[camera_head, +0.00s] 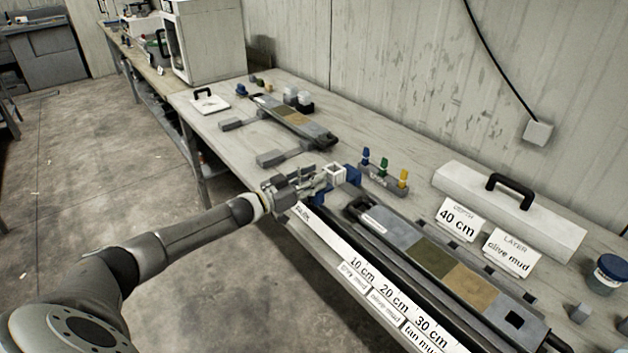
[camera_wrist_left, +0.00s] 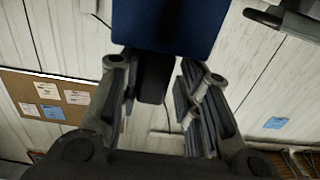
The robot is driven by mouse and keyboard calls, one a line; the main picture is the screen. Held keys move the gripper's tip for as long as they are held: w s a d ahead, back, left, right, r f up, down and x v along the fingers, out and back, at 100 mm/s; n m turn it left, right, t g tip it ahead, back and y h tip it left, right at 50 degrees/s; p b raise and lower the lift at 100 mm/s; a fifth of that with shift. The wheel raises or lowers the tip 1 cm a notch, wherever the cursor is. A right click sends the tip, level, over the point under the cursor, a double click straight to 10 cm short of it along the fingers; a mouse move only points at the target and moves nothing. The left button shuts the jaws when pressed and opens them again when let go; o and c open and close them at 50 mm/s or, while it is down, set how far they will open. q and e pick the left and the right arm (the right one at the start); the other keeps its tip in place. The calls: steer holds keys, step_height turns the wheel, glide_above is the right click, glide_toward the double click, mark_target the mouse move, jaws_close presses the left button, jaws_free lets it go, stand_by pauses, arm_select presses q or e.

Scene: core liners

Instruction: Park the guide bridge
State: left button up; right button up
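The guide bridge (camera_head: 351,173), with blue end blocks and a white square frame, stands at the near-left end of the long core tray (camera_head: 402,236). My left gripper (camera_head: 322,179) is beside it, on its left. In the left wrist view the blue block (camera_wrist_left: 178,22) fills the top, with a dark post (camera_wrist_left: 154,78) hanging between the two fingers (camera_wrist_left: 158,92). Narrow gaps seem to show beside the post, so the fingers look open around it. My right gripper is not in view.
A scale rail (camera_head: 376,283) with depth labels runs along the tray's front. Behind it are a rack of coloured pegs (camera_head: 382,180), label cards (camera_head: 460,218) and a long white cover (camera_head: 508,210) with a black handle. Another core tray (camera_head: 292,120) lies farther left.

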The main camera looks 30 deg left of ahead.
arm_select(q)
steer(key=shift+o, duration=0.7)
steer(key=shift+f, duration=0.1)
steer(key=shift+s, duration=0.15)
steer(key=shift+s, duration=0.2)
steer(key=v, duration=1.1)
steer(key=shift+a, duration=0.15)
steer(key=shift+s, duration=0.15)
